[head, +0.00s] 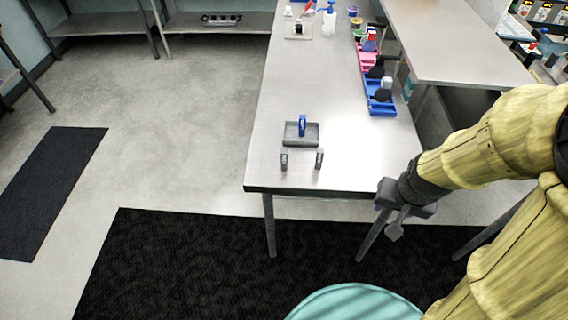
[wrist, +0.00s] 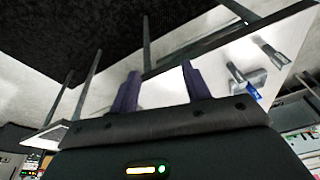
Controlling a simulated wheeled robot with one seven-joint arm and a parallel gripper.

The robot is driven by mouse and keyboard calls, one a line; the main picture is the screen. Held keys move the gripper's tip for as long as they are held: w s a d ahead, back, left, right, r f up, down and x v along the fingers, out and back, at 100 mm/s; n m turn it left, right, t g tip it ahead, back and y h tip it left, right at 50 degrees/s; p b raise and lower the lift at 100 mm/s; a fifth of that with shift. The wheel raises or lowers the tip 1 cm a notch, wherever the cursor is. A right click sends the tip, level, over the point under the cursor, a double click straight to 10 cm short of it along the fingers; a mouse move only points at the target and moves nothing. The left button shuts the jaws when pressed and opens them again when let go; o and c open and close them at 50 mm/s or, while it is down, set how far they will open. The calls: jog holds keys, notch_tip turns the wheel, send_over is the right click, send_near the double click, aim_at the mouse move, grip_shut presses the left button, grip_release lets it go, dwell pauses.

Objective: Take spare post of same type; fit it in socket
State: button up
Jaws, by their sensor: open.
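A grey tray (head: 310,139) lies near the front of the metal table, with an upright blue piece (head: 302,125) on it. Two short grey uprights (head: 284,160) (head: 319,158) stand in front of it. The tray (wrist: 246,77) also shows at the right of the wrist view. Pink (head: 365,62) and blue (head: 381,109) bins at the table's right side hold dark and coloured pieces. I cannot tell which piece is the socket or the spare post. My gripper (head: 392,222) is off the table's front right corner; in the wrist view (wrist: 160,88) its fingers are apart and empty.
A pale plate with a black piece (head: 298,29) lies farther back on the table, near a white bottle (head: 329,22). A second table (head: 455,45) adjoins at the right. A teal round top (head: 355,304) is at the bottom. The table's middle is clear.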

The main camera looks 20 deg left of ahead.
jog(key=w+a+f+m+t+h+b, duration=0.1)
jog(key=w+a+f+t+b, duration=0.15)
jog(key=a+f, duration=0.8)
jog(key=n+t+y+b, duration=0.4)
jog(key=t+y+b, duration=0.15)
jog(key=t, duration=0.55)
send_near(282, 160)
jog(key=s+r, duration=0.1)
jog(key=s, duration=0.3)
jog(key=shift+s+d+r+g+h, duration=0.15)
jog(key=shift+g+h, duration=0.1)
jog(key=shift+h, duration=0.2)
jog(key=p+x, duration=0.3)
jog(key=x, duration=0.9)
jog(key=shift+w, duration=0.2)
